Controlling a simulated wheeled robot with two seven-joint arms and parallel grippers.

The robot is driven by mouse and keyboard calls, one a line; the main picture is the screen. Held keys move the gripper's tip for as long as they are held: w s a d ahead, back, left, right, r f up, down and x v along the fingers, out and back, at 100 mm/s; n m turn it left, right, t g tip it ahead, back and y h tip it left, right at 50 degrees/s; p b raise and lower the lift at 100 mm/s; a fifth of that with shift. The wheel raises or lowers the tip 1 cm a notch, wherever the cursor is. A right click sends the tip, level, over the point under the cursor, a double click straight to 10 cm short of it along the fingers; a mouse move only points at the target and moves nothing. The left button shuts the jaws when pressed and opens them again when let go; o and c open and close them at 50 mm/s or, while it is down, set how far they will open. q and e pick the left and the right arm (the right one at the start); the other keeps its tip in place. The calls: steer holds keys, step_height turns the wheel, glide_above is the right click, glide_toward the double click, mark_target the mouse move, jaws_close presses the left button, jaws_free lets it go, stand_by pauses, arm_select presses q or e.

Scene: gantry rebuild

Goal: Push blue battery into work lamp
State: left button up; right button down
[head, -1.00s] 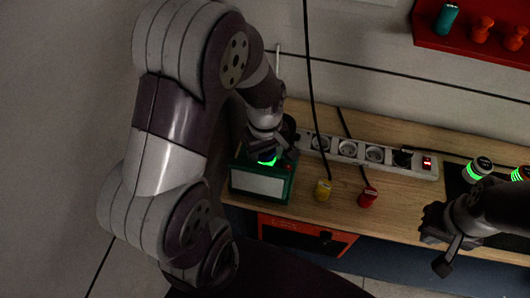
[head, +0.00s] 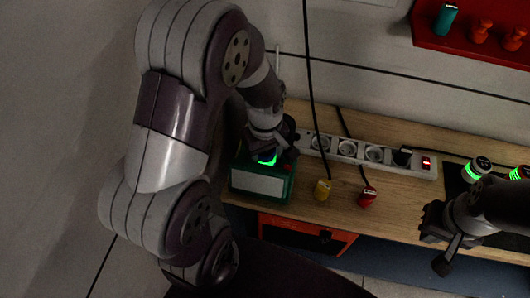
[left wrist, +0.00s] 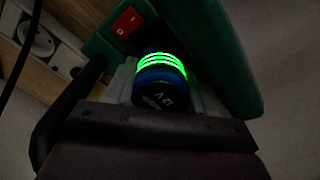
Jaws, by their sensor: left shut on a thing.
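The work lamp (head: 260,184) is a green box with a pale front panel at the left end of the wooden bench. Its green body (left wrist: 205,45) and a red switch (left wrist: 127,21) show in the left wrist view. The blue battery (left wrist: 160,82), with glowing green rings and a dark cap reading 12 V, points into the lamp's opening. How deep it sits is hidden. My left gripper (head: 272,155) is at the lamp's top, shut on the battery. My right gripper (head: 442,245) is at the bench's front right edge; whether its fingers are apart is unclear.
A white power strip (head: 360,154) runs behind the lamp. A yellow plug (head: 322,190) and a red plug (head: 367,197) lie on the bench (head: 410,212). Two more ringed batteries, one here (head: 477,168), stand at the right. A red shelf (head: 470,44) is at the upper right.

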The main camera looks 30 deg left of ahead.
arm_select(q)
steer(key=shift+r, duration=0.1)
steer(key=shift+f, duration=0.75)
stand_by(0.3)
steer(key=o, duration=1)
steer(key=shift+o, duration=0.2)
step_height(320, 180, up, 11)
steer(key=p, duration=1)
steer(key=shift+r, duration=0.15)
